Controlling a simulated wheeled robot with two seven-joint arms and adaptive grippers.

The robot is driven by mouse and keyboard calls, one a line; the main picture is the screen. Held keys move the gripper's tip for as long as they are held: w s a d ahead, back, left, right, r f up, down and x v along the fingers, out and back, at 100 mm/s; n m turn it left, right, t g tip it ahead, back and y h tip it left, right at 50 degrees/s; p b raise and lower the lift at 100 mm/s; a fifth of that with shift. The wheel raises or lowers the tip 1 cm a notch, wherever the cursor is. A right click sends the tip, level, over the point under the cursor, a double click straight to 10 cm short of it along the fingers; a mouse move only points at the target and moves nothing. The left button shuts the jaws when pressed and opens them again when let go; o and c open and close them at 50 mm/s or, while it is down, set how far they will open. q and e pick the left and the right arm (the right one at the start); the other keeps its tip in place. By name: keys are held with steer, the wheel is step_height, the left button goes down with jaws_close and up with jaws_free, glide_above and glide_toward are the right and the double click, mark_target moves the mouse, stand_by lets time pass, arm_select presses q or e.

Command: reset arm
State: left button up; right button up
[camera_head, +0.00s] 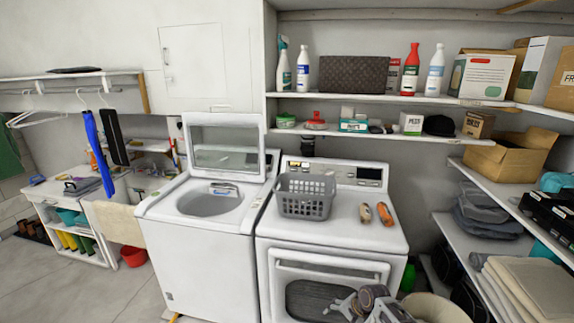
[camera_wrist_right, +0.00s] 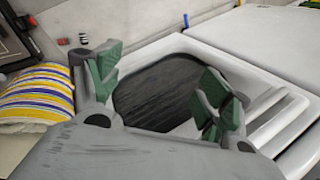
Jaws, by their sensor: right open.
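My right gripper (camera_head: 368,304) shows at the bottom of the head view, in front of the dryer's door, low and to the right. In the right wrist view my right gripper (camera_wrist_right: 160,86) is open, its two green-padded fingers wide apart with nothing between them. The white dryer (camera_head: 330,237) stands behind it, and its dark door window (camera_wrist_right: 165,92) shows between and beyond the fingers. I cannot tell the exact gap between the fingers and the door. My left gripper is in neither view.
A grey basket (camera_head: 305,197) and two small orange-brown items (camera_head: 384,214) are on the dryer top. The washer (camera_head: 200,235) has its lid up. Loaded shelves (camera_head: 478,230) stand close on the right. A striped yellow-blue cloth item (camera_wrist_right: 35,92) lies left of the gripper.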

steer(key=s+d+f+n+h+b, duration=0.1)
steer(key=s+d+f+n, duration=0.15)
steer(key=s+f, duration=0.9)
steer(key=s+d+f+n+h, duration=0.2)
steer(key=s+d+f, duration=0.2)
steer(key=s+f, duration=0.8)
steer(key=s+f+n, duration=0.2)
steer(key=s+f, duration=0.3)
steer(key=s, duration=0.5)
steer(key=s+f+n+g, duration=0.1)
steer(key=s+f, duration=0.4)
steer(key=s, duration=0.6)
steer(key=s+f+n+g+h, duration=0.1)
steer(key=s+f+n, duration=0.3)
steer(key=s, duration=0.6)
steer(key=shift+s+d+f+b, duration=0.4)
steer(key=shift+f+b, duration=0.05)
steer(key=shift+f, duration=0.5)
